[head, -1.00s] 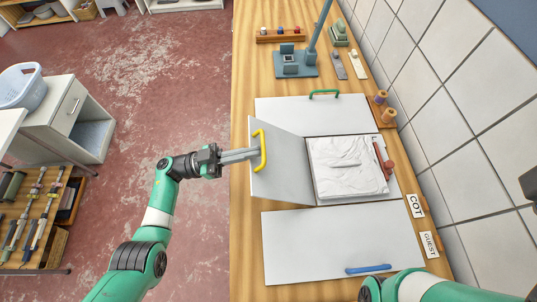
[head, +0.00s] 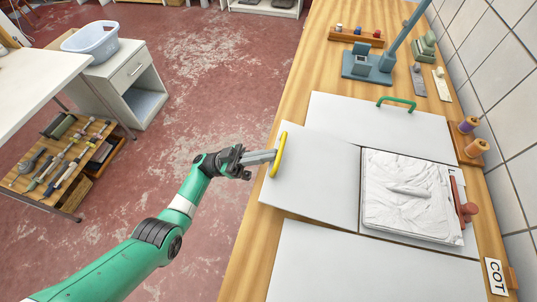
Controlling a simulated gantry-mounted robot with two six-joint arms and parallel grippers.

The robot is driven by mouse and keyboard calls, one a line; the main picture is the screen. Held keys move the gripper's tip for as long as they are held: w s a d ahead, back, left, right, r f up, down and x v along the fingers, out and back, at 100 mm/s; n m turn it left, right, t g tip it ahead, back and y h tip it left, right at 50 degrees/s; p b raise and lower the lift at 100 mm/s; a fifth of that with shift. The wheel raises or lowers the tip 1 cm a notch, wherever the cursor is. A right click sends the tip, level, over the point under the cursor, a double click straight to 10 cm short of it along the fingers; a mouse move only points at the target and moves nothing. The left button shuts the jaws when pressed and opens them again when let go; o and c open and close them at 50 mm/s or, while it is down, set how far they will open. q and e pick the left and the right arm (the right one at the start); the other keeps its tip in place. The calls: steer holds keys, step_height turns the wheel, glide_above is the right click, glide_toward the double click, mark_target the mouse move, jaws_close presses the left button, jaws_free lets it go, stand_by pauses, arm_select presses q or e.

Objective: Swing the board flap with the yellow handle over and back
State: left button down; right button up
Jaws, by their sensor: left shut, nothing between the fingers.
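The board flap (head: 318,180) with the yellow handle (head: 279,158) lies folded out to the left, about flat on the wooden counter, its handle at the outer left edge. My left gripper (head: 272,156) is shut and empty, its fingertips right at the handle's left side; I cannot tell whether they touch it. To the right of the flap, a white crumpled cloth (head: 408,192) lies in the square middle of the board. My right gripper is not in view.
A flap with a green handle (head: 397,102) lies behind, and another white panel (head: 350,270) lies in front. A red-brown handled piece (head: 466,212) sits right of the cloth. A blue-grey stand (head: 370,67) is at the back. Open floor lies left of the counter (head: 238,262).

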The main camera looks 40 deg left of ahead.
arm_select(q)
steer(key=s+d+r+p, duration=0.2)
steer(key=s+r+p, duration=0.2)
steer(key=s+r, duration=0.2)
steer(key=s+d+r+p, duration=0.3)
steer(key=s+r+p, duration=0.2)
steer(key=s+r, duration=0.1)
steer(key=shift+s+d+r, duration=0.35)
steer(key=shift+s+r, duration=0.05)
steer(key=shift+r, duration=0.1)
